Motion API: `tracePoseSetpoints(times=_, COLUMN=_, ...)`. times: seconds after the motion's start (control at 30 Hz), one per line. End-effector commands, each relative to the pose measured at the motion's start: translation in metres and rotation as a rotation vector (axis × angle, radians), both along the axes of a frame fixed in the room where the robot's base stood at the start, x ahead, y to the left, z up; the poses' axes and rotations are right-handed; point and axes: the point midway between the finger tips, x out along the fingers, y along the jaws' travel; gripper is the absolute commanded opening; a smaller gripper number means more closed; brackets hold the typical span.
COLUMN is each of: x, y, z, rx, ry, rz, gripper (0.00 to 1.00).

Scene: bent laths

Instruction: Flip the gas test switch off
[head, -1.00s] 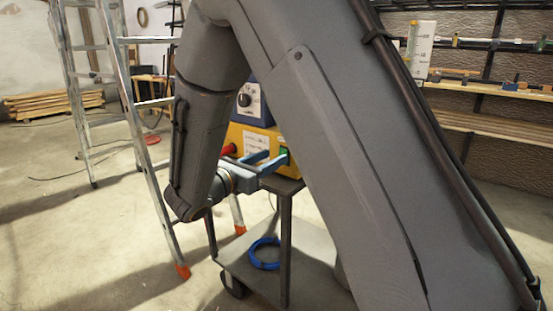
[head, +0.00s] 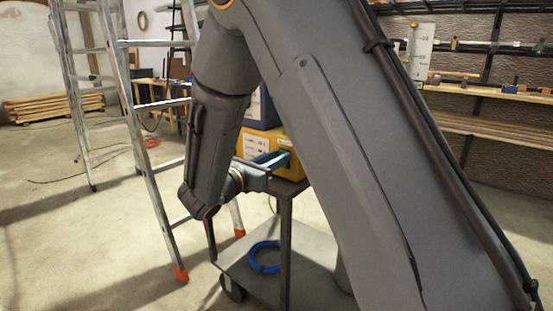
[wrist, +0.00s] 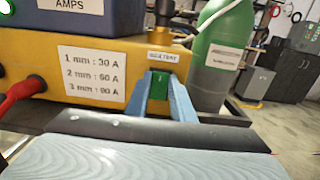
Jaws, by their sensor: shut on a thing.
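The gas test switch (wrist: 158,85) is a green rocker on the front of a yellow box (wrist: 125,45), just under a white label reading GAS TEST (wrist: 163,56). My gripper (wrist: 160,94) has its two blue fingers at the switch, one on each side, and is shut on it. Which way the rocker is tipped cannot be told. In the head view my gripper (head: 268,160) reaches the front of the yellow box (head: 252,143), and my arm hides much of the box.
A blue unit (wrist: 90,14) sits on the yellow box. A red plug (wrist: 22,90) sticks out left of a table of amps. A green gas bottle (wrist: 228,45) stands behind at the right. The box is on a trolley (head: 315,255); a ladder (head: 135,120) stands left.

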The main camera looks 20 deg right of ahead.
Motion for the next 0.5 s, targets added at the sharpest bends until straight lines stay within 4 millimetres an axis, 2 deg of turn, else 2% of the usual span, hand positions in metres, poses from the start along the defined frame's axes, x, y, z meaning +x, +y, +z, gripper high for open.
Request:
tracePoseSetpoints(times=0.3, x=-0.0010, y=0.0010, z=-0.0093, rx=-0.182, ry=-0.127, rz=-0.002, gripper=0.00)
tracePoseSetpoints(times=0.5, x=-0.0014, y=0.0016, z=-0.0090, rx=-0.221, ry=-0.160, rz=-0.001, gripper=0.00)
